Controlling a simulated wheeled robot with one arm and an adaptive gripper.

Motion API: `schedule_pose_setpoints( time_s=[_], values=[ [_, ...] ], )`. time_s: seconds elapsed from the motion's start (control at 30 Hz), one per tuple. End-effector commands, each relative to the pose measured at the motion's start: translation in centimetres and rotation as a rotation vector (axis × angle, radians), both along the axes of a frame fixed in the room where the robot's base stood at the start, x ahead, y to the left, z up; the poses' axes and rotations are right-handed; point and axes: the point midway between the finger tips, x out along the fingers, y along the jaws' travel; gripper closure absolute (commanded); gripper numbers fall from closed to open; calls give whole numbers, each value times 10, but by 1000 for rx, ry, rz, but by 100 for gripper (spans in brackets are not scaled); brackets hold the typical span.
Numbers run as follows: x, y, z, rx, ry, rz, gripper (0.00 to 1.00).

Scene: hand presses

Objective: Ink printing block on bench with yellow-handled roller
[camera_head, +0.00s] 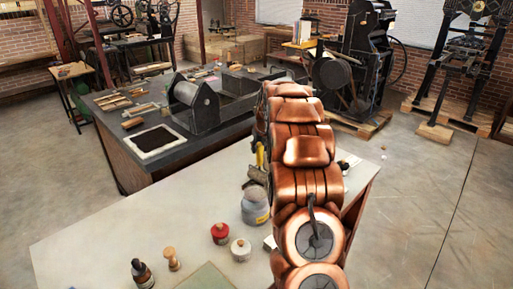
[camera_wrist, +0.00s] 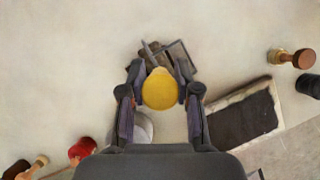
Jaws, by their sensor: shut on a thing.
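My gripper (camera_wrist: 161,84) is shut on the yellow handle of the roller (camera_wrist: 160,91) in the wrist view, one finger on each side. The roller's dark metal frame and brown-grey head show just beyond the handle, over the pale bench. In the head view the yellow handle (camera_head: 260,155) shows at the left edge of my copper arm, which hides most of the gripper. A dark rectangular slab with a pale rim (camera_wrist: 243,115) lies on the bench to the right of the gripper in the wrist view. I cannot tell whether it is the printing block.
On the pale bench (camera_head: 120,225) stand a grey jar (camera_head: 255,208), a red-lidded jar (camera_head: 220,233), a white-lidded jar (camera_head: 240,250) and small wooden-handled tools (camera_head: 172,260). A dark bench (camera_head: 200,148) behind holds a press and a black slab (camera_head: 154,141). The pale bench's left part is clear.

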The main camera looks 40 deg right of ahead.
Motion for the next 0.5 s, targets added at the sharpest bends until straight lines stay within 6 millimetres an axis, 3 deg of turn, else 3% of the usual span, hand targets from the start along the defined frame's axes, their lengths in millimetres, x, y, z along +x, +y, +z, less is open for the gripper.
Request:
schedule_pose_setpoints(
  time_s=[0.27,0.5],
  values=[
    [2,-16,1,-1,1,0,99],
    [1,-10,1,0,2,1,99]
  ],
)
